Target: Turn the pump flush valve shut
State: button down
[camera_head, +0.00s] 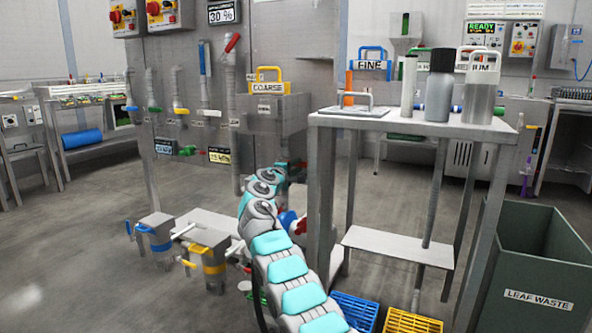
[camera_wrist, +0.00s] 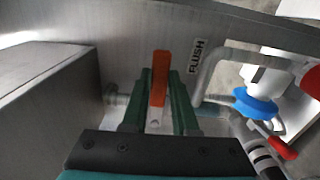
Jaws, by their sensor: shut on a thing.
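In the wrist view the orange flush valve lever (camera_wrist: 160,72) stands between the two green fingers of my gripper (camera_wrist: 160,92). The fingers are shut on it, one on each side. A plate marked FLUSH (camera_wrist: 197,57) is on the grey wall just right of the lever. A grey valve body shows in part below the lever, between the fingers; the rest is hidden by my gripper. In the head view my arm covers the spot, and I cannot make out the gripper or the flush valve there.
A bent grey pipe (camera_wrist: 225,55), a blue ring (camera_wrist: 254,104) and a red lever (camera_wrist: 284,148) lie close right of my gripper. A grey box (camera_wrist: 45,95) is close on the left. In the head view a metal table (camera_head: 405,120) stands right of my arm.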

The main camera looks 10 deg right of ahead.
jog(key=shift+f+m, duration=0.3)
jog(key=shift+m, duration=0.1)
jog(key=c, duration=0.7)
grip_release()
jog(key=shift+s+b, duration=0.1)
jog(key=shift+b, duration=0.25)
jog(key=shift+b+v, duration=0.9)
jog(key=shift+v, duration=2.9)
